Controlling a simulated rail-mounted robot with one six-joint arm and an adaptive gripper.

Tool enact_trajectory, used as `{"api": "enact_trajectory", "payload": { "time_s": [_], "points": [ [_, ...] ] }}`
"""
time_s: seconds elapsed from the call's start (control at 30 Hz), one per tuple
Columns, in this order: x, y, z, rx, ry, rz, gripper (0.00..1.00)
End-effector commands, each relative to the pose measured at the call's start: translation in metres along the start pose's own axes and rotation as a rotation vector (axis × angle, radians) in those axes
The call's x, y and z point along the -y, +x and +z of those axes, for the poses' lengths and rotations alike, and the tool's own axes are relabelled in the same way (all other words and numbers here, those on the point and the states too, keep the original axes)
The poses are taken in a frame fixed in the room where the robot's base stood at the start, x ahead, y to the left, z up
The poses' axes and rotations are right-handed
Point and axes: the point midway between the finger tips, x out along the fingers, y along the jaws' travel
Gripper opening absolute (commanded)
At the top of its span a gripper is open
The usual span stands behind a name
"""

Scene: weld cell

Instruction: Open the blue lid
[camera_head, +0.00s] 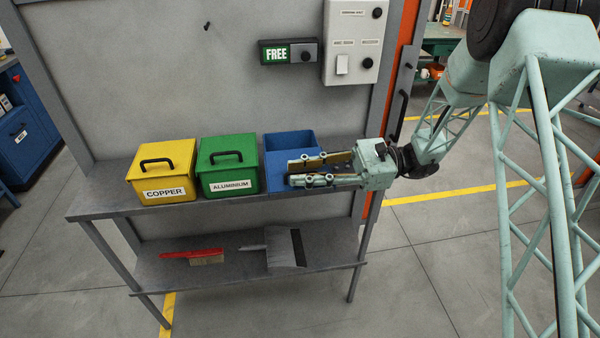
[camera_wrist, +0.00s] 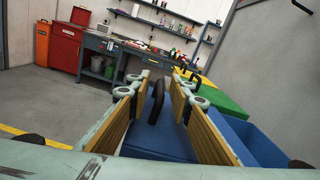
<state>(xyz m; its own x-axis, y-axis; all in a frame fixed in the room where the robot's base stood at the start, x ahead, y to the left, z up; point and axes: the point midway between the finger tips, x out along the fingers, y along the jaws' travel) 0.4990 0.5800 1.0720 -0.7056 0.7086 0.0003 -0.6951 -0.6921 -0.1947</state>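The blue box (camera_head: 277,165) stands at the right end of the shelf top, and its inside shows from above. In the wrist view the blue box (camera_wrist: 262,150) is at the lower right, with its top open. A blue lid (camera_wrist: 160,145) with a black handle (camera_wrist: 156,102) lies beside that opening, below my fingers; whether it touches the box is hidden. My gripper (camera_head: 306,171) reaches in from the right, over the box's front right part. In the wrist view my gripper's fingers (camera_wrist: 164,80) stand apart on either side of the handle, with gaps visible.
The closed green ALUMINIUM box (camera_head: 229,168) is next to the blue box, with the yellow COPPER box (camera_head: 162,175) further left. A panel wall (camera_head: 180,70) stands behind. A red brush (camera_head: 193,254) and a dustpan (camera_head: 285,249) lie on the lower shelf (camera_head: 225,285).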

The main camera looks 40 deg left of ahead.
Motion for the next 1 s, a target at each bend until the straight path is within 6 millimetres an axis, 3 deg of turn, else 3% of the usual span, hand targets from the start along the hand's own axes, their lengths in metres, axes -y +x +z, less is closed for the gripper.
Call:
{"api": "enact_trajectory", "payload": {
  "time_s": [0.3,0.53,1.0],
  "points": [
    [0.000,0.001,0.000,0.000,0.000,0.000,0.20],
    [0.000,0.001,0.000,0.000,0.000,0.000,0.00],
    [-0.013,0.001,0.003,-0.001,0.000,0.001,0.00]
  ]
}}
